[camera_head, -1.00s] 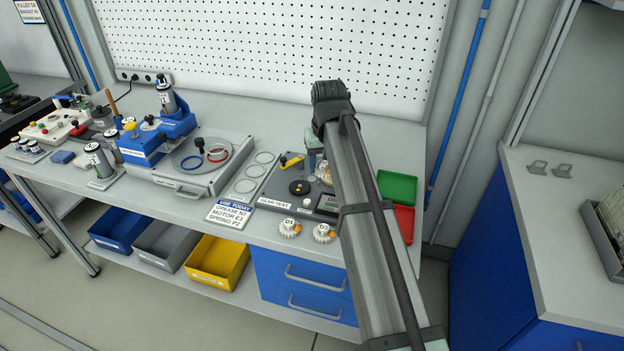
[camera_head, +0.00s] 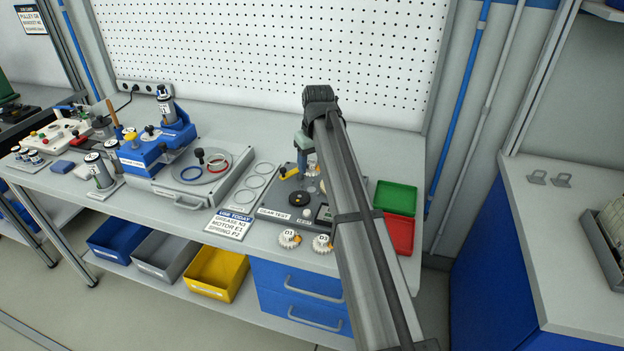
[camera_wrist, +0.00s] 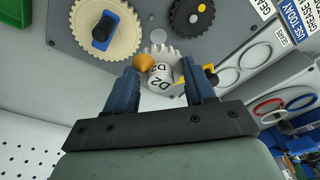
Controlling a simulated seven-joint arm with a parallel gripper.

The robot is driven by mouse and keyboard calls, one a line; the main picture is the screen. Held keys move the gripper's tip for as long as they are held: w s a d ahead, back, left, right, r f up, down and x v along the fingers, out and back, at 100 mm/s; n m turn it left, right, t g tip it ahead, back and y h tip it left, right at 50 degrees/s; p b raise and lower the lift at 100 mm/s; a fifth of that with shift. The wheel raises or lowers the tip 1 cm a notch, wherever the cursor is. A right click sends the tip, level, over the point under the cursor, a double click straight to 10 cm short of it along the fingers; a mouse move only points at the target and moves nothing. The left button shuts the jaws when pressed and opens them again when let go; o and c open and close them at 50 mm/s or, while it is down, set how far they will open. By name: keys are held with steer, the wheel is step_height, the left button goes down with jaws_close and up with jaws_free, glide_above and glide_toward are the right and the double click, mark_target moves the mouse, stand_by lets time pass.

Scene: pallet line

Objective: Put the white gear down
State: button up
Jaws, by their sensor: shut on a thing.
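The white gear (camera_wrist: 162,78), with D2 labels and an orange knob, sits between the blue fingers of my gripper (camera_wrist: 163,76) in the wrist view. The gripper is shut on it. The grey gear test plate (camera_wrist: 150,20) lies beyond the held gear, with a large tan gear (camera_wrist: 106,30) on it; I cannot tell whether the held gear touches the plate. In the head view my gripper (camera_head: 303,162) is over the back right part of the plate (camera_head: 272,203), and my arm hides much of that side.
White gears D1 (camera_head: 289,238) and D3 (camera_head: 321,243) stand on the bench before the plate. A green tray (camera_head: 396,196) and a red tray (camera_head: 399,234) are on the right. A sign (camera_head: 230,223) and ring outlines (camera_head: 255,182) lie left of the plate. The bench behind is clear.

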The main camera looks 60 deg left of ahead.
mark_target(313, 190)
steer(key=shift+f, duration=2.85)
steer(key=shift+f, duration=0.25)
steer(key=shift+d+f, duration=0.1)
steer(key=shift+f, duration=0.3)
steer(key=o, duration=0.8)
steer(key=shift+f, duration=0.1)
steer(key=shift+o, duration=1.1)
steer(key=shift+d, duration=0.1)
steer(key=shift+w, duration=0.1)
steer(key=shift+r, duration=0.25)
steer(key=r, duration=0.4)
steer(key=d+r, duration=0.1)
steer(key=r, duration=0.8)
steer(key=shift+d, duration=0.2)
